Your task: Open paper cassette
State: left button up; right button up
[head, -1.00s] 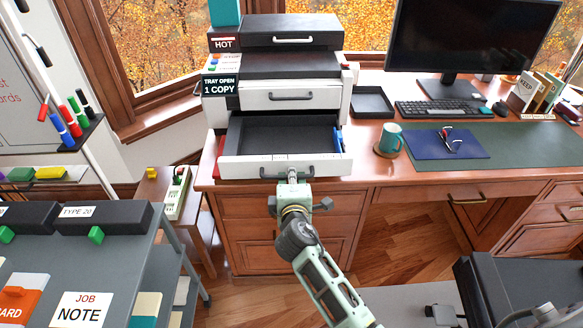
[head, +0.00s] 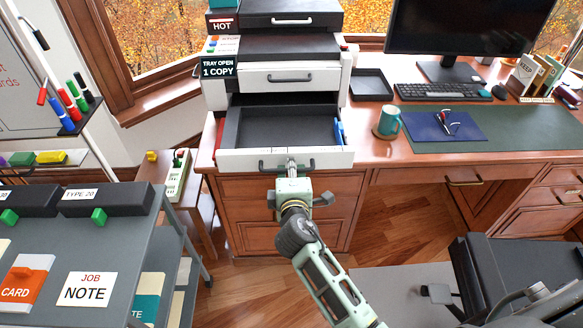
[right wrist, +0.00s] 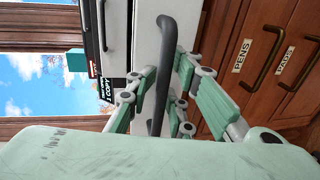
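The paper cassette (head: 236,161) is a dark tray with a white front and a dark bar handle. It stands well out of the white printer (head: 214,94), and its inside looks empty. In the head view my right gripper (head: 291,168) is at the middle of the handle, from the front. In the right wrist view the handle (right wrist: 166,50) passes between the two green-padded fingers (right wrist: 163,84), which are closed around it. The exact finger contact is partly hidden. My left gripper is not in view.
A closed drawer (head: 258,76) sits above the cassette. A teal mug (head: 389,122), keyboard (head: 437,91) and monitor (head: 470,30) stand on the desk at right. A grey cart (head: 125,225) is at left, a dark chair (head: 505,275) at lower right. Floor shows between them.

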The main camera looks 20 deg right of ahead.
jog(key=v, duration=1.2)
dwell(0.3)
jog(key=s+a+f+m+g+y, duration=0.15)
jog(key=s+f, duration=0.25)
jog(key=f, duration=0.8)
jog(key=s+f+m+g+y, duration=0.1)
jog(key=s+f+g, duration=0.3)
jog(key=f, duration=0.8)
jog(key=s+a+f+m+g+y, duration=0.15)
jog(key=s+f, duration=0.35)
jog(key=f, duration=0.7)
jog(key=s+d+f+m+g, duration=0.2)
jog(key=s+f, duration=0.3)
jog(key=s, duration=0.4)
jog(key=s+d+f+m+g, duration=0.2)
jog(key=s+d+f, duration=0.3)
jog(key=s, duration=0.5)
jog(key=s+d+f+m+g, duration=0.3)
jog(key=s+f, duration=0.4)
jog(key=s, duration=0.3)
jog(key=shift+d+f+m, duration=0.15)
jog(key=shift+d+m, duration=0.15)
jog(key=shift+m, duration=0.4)
